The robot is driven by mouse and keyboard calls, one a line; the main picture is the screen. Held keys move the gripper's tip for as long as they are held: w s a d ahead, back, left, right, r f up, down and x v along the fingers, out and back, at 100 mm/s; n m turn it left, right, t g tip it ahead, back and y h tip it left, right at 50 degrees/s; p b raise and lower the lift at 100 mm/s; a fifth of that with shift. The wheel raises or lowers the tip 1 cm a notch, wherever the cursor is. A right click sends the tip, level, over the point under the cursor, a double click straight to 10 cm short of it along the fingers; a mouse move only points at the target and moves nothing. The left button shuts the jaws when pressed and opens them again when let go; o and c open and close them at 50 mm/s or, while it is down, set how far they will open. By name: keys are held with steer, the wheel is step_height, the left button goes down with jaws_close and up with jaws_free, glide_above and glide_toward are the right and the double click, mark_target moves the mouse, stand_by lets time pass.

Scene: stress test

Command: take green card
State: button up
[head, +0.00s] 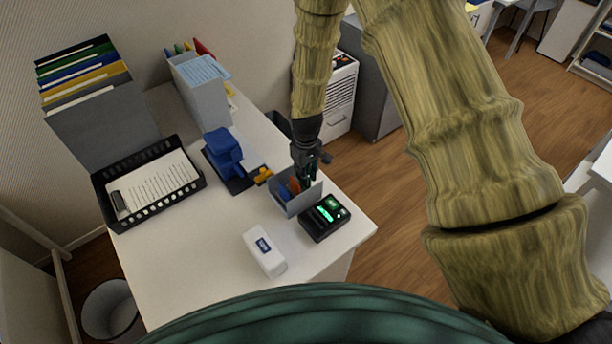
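A small grey card holder (298,206) stands near the right edge of the white desk. A blue card and an orange card (294,186) show in it. I cannot clearly make out a green card; a dark green sliver near my fingertips may be the card or part of the gripper. My gripper (306,180) points down at the right part of the holder, with its fingertips at or just behind the holder's rim. It hides that part of the holder. The fingers are too small and dark to show whether they are apart or hold anything.
A black device with a green-lit display (325,217) stands right in front of the holder. A white box (264,252), a blue stapler-like object (222,150) and a black paper tray (196,187) are also on the desk (185,260). The desk's front left is clear.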

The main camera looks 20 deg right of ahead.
steer(key=shift+w+f, duration=0.25)
steer(key=shift+w, duration=0.1)
steer(key=shift+s+r, duration=0.25)
steer(key=shift+s, duration=0.05)
jaws_close()
steer(key=shift+w+f, duration=0.1)
steer(key=shift+r+p, duration=1.5)
steer(key=shift+r, duration=1)
steer(key=shift+r+p, duration=1.55)
steer(key=shift+r, duration=1)
